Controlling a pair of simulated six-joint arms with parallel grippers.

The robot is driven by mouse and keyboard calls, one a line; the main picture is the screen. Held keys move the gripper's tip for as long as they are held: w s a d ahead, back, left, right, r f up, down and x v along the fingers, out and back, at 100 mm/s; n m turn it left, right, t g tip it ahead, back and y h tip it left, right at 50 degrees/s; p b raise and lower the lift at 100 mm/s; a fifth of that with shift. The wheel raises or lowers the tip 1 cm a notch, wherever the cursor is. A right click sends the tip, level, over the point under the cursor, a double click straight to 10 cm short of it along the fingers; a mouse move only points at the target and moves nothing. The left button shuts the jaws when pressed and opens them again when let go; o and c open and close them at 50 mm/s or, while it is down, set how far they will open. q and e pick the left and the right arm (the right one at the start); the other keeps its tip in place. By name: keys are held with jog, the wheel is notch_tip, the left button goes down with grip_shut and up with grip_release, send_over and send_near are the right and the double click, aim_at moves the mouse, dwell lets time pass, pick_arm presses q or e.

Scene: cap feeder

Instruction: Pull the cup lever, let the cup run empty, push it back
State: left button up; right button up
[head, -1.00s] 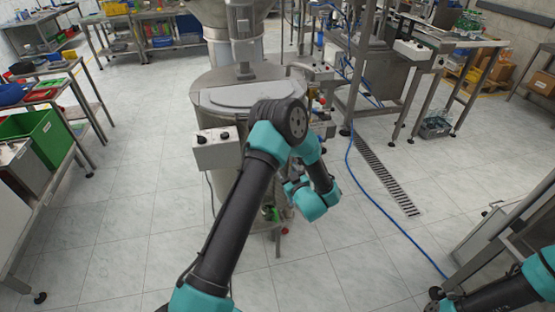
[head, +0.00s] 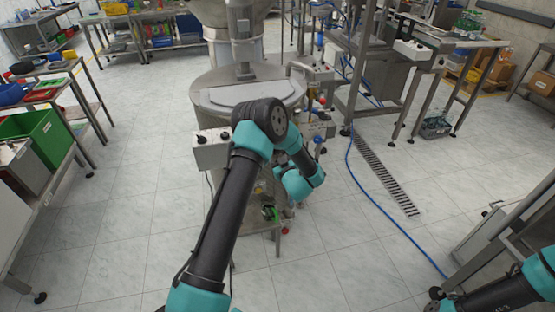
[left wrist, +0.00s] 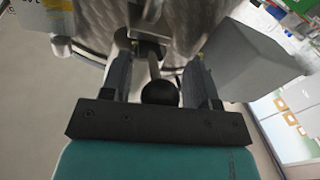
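A black ball knob (left wrist: 160,93) on a thin pale rod shows in the left wrist view, and I take it for the lever's end. My left gripper (left wrist: 158,65) has its two dark fingers apart, one on each side of the knob and rod, with a gap visible on both sides. In the head view my left arm reaches to the front of the round steel feeder (head: 215,78), and the gripper is mostly hidden by my teal wrist. I cannot make out the cup clearly. My right arm shows at the lower right of the head view; its gripper is out of sight.
A grey control box (head: 212,149) stands at the feeder's left front; a grey box-like part (left wrist: 245,62) is close to the right finger in the wrist view. A blue hose (head: 365,195) runs along the floor. Open tiled floor lies left and right of the feeder.

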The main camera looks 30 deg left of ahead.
pick_arm(q)
grip_shut()
jog(key=shift+d, duration=0.1)
jog(key=shift+s+a+v, duration=0.1)
jog(key=shift+s+v, duration=0.05)
jog(key=shift+v, duration=0.8)
jog(key=shift+s+a+v, duration=0.15)
jog(key=shift+s+v, duration=0.05)
jog(key=shift+v, duration=0.75)
jog(key=shift+o, duration=0.5)
grip_release()
